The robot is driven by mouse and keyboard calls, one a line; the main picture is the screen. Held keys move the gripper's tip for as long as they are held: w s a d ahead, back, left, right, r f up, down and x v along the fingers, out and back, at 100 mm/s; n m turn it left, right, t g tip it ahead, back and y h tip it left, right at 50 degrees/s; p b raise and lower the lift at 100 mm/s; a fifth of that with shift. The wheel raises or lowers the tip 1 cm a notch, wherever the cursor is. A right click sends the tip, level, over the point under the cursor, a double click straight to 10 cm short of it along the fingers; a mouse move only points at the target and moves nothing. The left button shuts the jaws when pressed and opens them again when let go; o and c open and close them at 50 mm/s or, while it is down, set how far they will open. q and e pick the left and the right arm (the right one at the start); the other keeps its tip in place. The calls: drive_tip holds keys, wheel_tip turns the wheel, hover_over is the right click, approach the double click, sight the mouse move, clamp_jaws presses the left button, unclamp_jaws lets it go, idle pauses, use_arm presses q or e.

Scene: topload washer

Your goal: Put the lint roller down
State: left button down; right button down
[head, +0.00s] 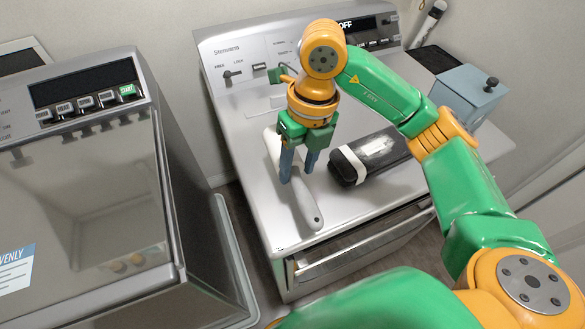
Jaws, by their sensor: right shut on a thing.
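The lint roller (305,204) is pale grey-white, with a long handle pointing toward the front edge and its head partly hidden behind my right gripper. My right gripper (298,172) points down from above, with its blue fingers shut on the lint roller. The roller is over the left part of the white appliance top (258,112), close to the surface. I cannot tell whether it touches the surface. My left gripper is not in view.
A black item with a white end band (347,166) lies just right of the roller. A blue-grey lidded box (467,95) stands at the back right, beside a dark mat (434,58). A grey washer (85,190) stands left across a gap. The top's front left is clear.

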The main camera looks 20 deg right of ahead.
sight(292, 175)
drive_tip(key=shift+w+a+f, duration=0.25)
drive_tip(key=shift+w+f, duration=0.85)
drive_tip(key=shift+f, duration=0.05)
wheel_tip(292, 175, down, 3)
drive_tip(key=shift+d+r+p, duration=0.1)
drive_tip(key=shift+r+p, duration=0.05)
drive_tip(key=shift+p, duration=0.85)
drive_tip(key=shift+d+f, duration=0.1)
drive_tip(key=shift+f, duration=0.25)
drive_tip(key=shift+w+f, duration=0.1)
drive_tip(key=shift+f, duration=0.1)
drive_tip(key=shift+c, duration=0.5)
unclamp_jaws()
